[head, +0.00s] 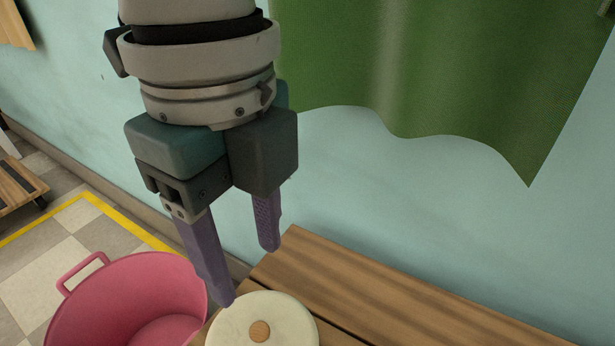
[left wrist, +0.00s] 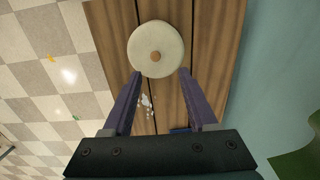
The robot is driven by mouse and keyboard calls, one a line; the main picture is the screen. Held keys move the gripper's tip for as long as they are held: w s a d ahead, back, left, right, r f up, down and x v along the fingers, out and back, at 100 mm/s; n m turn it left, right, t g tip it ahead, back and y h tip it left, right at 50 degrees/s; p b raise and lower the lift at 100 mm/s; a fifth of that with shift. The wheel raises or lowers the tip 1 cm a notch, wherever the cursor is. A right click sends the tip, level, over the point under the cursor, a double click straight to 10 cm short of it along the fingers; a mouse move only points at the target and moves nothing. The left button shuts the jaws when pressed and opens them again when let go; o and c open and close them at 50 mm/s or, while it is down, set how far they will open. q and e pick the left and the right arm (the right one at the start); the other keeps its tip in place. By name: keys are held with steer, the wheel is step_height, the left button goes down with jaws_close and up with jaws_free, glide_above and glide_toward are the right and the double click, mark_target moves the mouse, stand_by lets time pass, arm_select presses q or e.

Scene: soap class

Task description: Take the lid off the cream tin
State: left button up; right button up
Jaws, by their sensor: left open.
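A round cream-coloured lid (head: 286,322) with a small wooden knob (head: 260,331) lies at the bottom of the head view, on a wooden slatted surface. The same lid shows in the left wrist view (left wrist: 152,62), with its knob (left wrist: 155,57) near its middle. The body of the tin under the lid is hidden. My left gripper (head: 250,275) points down beside and above the lid, open and empty. In the left wrist view its two fingers (left wrist: 158,100) are spread, with the lid ahead of their tips. My right gripper is not in view.
The slatted wooden bench (head: 370,285) runs along the pale blue wall. A pink tub (head: 125,300) stands on the tiled floor to the left. A green cloth (head: 450,70) hangs on the wall. Small white bits (left wrist: 146,101) lie on the bench between the fingers in the wrist view.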

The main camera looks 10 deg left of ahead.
arm_select(q)
steer(key=b, duration=0.2)
glide_above(259, 330)
step_height(259, 330, down, 4)
steer(key=shift+s+f, duration=0.15)
steer(key=shift+f, duration=0.05)
step_height(259, 330, down, 6)
steer(key=b, duration=0.4)
steer(key=shift+r, duration=0.25)
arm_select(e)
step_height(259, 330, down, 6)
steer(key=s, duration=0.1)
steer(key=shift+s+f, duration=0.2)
arm_select(q)
steer(key=shift+w, duration=0.2)
steer(key=shift+c, duration=0.5)
jaws_close()
